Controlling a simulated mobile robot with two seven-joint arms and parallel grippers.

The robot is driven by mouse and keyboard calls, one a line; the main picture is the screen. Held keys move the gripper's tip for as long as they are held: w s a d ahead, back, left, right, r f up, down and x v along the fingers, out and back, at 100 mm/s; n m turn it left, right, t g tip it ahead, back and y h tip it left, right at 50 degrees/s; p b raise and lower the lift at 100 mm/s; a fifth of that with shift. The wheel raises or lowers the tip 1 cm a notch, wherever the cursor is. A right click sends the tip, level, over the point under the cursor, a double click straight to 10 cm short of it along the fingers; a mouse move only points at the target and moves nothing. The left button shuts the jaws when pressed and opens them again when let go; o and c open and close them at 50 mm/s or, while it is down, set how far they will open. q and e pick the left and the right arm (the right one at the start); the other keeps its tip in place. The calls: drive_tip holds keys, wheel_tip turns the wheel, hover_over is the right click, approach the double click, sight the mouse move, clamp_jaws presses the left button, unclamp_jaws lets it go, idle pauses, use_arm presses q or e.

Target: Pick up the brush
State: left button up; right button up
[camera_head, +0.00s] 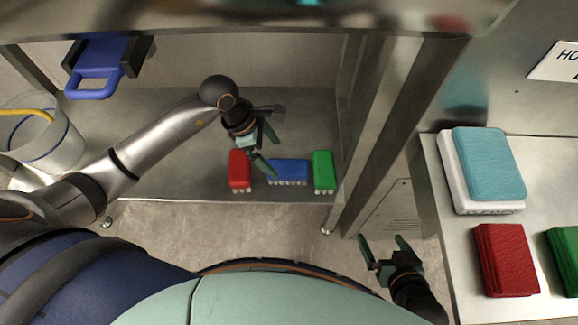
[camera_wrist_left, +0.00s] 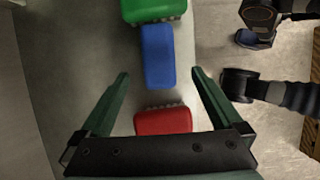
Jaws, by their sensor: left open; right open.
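Three brushes with pale bristles lie in a row on the low metal shelf: a red brush (camera_head: 240,170), a blue brush (camera_head: 290,169) and a green brush (camera_head: 323,171). My left gripper (camera_head: 270,150) is open and empty over the row, close to the red and blue brushes. In the left wrist view its fingertips (camera_wrist_left: 161,73) stand either side of the blue brush (camera_wrist_left: 158,62). The red brush (camera_wrist_left: 163,121) lies nearer the palm and the green brush (camera_wrist_left: 153,9) lies beyond. Contact cannot be told. My right gripper (camera_head: 381,241) is open and empty over the floor.
The shelf (camera_head: 180,175) has free room left of the brushes. A metal post (camera_head: 385,130) stands at its right. A clear bucket (camera_head: 45,140) and a blue dustpan (camera_head: 98,65) are at left. A right-hand table holds a white-and-teal stack (camera_head: 488,165) and red pads (camera_head: 506,260).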

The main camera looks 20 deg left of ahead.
sight(285, 167)
use_arm(q)
drive_tip(key=x, duration=0.4)
drive_tip(key=shift+d+b, duration=0.1)
drive_tip(key=shift+b, duration=0.2)
drive_tip(key=b+x, duration=0.1)
drive_tip(key=x, duration=0.3)
drive_tip(key=shift+w+d+f, duration=0.1)
drive_tip(key=shift+w+f, duration=0.05)
drive_tip(key=shift+f, duration=0.25)
drive_tip(key=shift+w+f, duration=0.1)
drive_tip(key=shift+f, duration=0.15)
drive_tip(key=shift+d, duration=0.1)
clamp_jaws()
drive_tip(key=shift+r, duration=0.1)
idle(0.5)
drive_tip(key=shift+r, duration=0.1)
